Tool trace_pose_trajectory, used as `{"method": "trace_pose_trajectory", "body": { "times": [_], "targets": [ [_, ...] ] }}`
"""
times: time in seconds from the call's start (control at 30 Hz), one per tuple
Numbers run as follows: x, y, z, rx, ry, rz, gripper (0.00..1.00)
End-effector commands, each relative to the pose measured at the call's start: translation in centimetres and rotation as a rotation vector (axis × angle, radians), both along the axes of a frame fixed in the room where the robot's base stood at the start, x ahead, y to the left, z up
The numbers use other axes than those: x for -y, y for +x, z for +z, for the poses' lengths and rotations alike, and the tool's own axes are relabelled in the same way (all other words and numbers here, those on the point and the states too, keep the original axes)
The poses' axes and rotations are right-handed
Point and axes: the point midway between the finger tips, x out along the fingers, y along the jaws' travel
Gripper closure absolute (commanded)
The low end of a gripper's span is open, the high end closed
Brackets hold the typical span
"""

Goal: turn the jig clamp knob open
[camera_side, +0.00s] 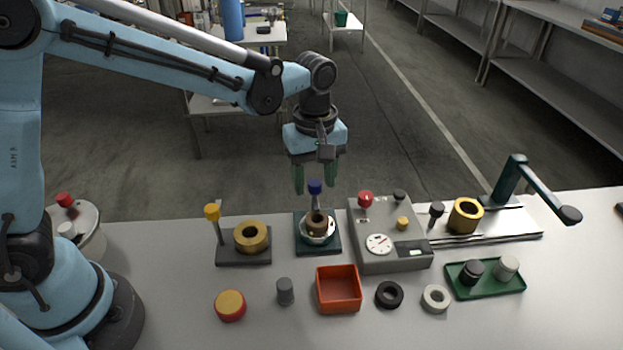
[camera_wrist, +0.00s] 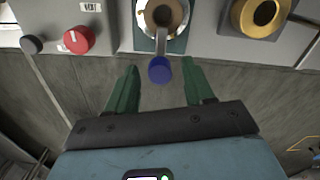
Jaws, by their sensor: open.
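A blue knob (camera_side: 315,187) stands on a thin stem at the back of a small jig with a dark green base (camera_side: 303,246). The jig holds a brownish ring (camera_side: 317,222) in a pale round seat. My gripper (camera_side: 315,179) points down over the knob, its two green fingers apart with nothing held. In the wrist view the blue knob (camera_wrist: 160,70) lies in the gap between the fingertips (camera_wrist: 160,84), touching neither. I cannot tell exactly how far down the fingers reach around it.
A grey box (camera_side: 392,262) with a red knob (camera_side: 366,199) stands close right of the jig. A yellow-knobbed fixture (camera_side: 243,260) with a brass ring stands left. An orange bin (camera_side: 338,312) and loose parts lie in front. A green-armed fixture (camera_side: 507,183) stands far right.

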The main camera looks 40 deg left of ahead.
Motion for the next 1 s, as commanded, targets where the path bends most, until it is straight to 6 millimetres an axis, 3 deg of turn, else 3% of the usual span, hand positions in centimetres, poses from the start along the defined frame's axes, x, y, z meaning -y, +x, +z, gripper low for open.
{"method": "trace_pose_trajectory", "body": {
  "times": [0.1,0.43,0.77,1.0],
  "targets": [
    [0.01,0.01,0.02,0.0,0.0,0.0,0.49],
    [0.01,0.01,0.04,0.0,0.0,0.0,1.0],
    [0.01,0.01,0.05,0.0,0.0,-0.039,1.0],
    [0.01,0.03,0.05,-0.001,0.001,-0.176,1.0]
  ]
}}
